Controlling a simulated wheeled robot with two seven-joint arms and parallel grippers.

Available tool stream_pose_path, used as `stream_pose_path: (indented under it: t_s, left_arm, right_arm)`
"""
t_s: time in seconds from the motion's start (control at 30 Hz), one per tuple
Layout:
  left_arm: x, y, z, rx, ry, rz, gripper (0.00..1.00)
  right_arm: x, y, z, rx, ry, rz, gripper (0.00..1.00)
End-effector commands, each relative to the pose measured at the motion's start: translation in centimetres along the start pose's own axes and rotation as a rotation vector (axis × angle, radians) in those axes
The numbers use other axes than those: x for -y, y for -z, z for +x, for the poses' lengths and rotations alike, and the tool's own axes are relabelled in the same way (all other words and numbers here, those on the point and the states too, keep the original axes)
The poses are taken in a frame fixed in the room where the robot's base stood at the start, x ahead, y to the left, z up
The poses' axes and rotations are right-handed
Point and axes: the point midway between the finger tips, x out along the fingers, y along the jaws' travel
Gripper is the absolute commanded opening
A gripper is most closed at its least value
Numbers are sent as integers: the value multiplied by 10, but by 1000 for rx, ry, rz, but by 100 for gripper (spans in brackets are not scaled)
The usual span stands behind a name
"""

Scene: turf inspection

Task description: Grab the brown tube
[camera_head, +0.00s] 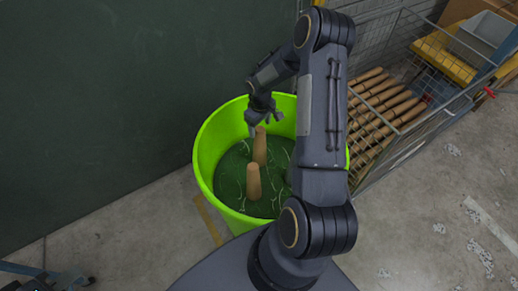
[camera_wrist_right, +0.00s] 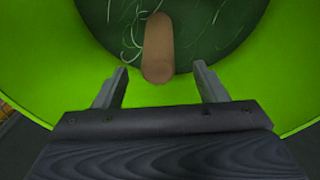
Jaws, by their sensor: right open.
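Two brown tubes stand in the bright green round bin (camera_head: 206,140) in the head view: a farther one (camera_head: 260,150) and a nearer one (camera_head: 253,183). My right gripper (camera_head: 265,122) is over the bin's far part, close above the farther tube's top. In the right wrist view, one brown tube (camera_wrist_right: 158,45) shows beyond and between the open fingers of the right gripper (camera_wrist_right: 161,68). I cannot tell whether the fingers reach around it. No contact shows. My left gripper is not in view.
The bin has a dark green inside with pale curved strands. A wire cage (camera_head: 400,28) with several brown tubes (camera_head: 385,108) stands to the right, with a grey box (camera_head: 482,38) above. A dark green wall (camera_head: 90,90) is at left. Concrete floor (camera_head: 430,220) is clear at right.

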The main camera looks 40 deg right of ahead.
Motion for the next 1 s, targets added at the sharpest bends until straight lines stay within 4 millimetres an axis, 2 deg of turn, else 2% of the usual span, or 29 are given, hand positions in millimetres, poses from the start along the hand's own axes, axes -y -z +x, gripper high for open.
stream_pose_path:
  t_s: [0.37, 0.63, 1.0]
  left_arm:
    - [9, -10, 20, 0, 0, 0, 26]
    - [9, -10, 20, 0, 0, 0, 26]
    - [9, -10, 20, 0, 0, 0, 26]
  right_arm:
    - [-3, 3, 50, 0, 1, 1, 65]
    - [-3, 3, 52, -1, 0, 0, 65]
    - [-3, 3, 52, -1, 0, 1, 18]
